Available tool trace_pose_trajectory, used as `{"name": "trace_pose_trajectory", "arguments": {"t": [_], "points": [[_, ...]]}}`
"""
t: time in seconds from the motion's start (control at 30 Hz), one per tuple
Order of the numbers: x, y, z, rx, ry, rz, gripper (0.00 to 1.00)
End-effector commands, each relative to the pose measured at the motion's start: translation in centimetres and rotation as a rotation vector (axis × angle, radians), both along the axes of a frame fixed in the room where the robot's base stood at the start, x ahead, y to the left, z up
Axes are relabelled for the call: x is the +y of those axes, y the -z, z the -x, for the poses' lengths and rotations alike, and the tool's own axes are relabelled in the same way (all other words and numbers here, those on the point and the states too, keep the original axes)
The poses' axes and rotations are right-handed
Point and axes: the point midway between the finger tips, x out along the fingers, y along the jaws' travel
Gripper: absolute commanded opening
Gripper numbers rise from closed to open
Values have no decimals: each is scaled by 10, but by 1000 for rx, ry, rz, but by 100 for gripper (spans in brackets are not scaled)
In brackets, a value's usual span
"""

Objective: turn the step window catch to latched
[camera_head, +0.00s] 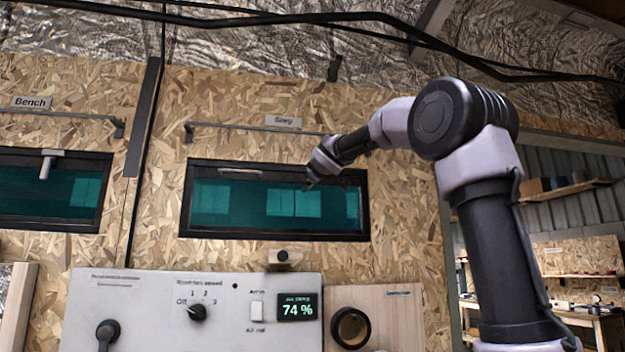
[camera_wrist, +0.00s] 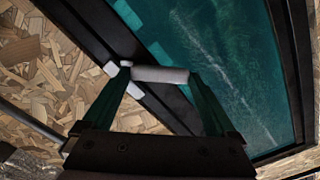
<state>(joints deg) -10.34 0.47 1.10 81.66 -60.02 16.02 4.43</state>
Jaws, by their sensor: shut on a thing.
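The step window (camera_head: 275,225) is a dark-framed teal pane under its small wall label (camera_head: 284,121) in the head view. My gripper (camera_head: 312,183) is at the upper right part of this window and hides the catch there. In the wrist view the catch shows as a pale lever (camera_wrist: 160,74) with a light base plate (camera_wrist: 122,80) on the black frame. The lever stands at an angle to the plate, out toward the glass. My gripper (camera_wrist: 162,76) has a fingertip at each end of the lever and is shut on it.
The bench window (camera_head: 50,195) at left has a pale catch (camera_head: 47,163) with its lever hanging down. A grey control panel (camera_head: 190,310) stands below the step window. A dark rail (camera_head: 235,126) runs above the window. Shelves (camera_head: 565,190) are at far right.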

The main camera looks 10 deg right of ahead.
Motion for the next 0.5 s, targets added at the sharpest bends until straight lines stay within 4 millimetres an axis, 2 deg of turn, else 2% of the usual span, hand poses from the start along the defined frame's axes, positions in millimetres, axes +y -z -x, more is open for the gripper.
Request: {"name": "trace_pose_trajectory", "arguments": {"t": [0.5], "points": [[-10, 8, 0, 2, 0, 475, 37]]}}
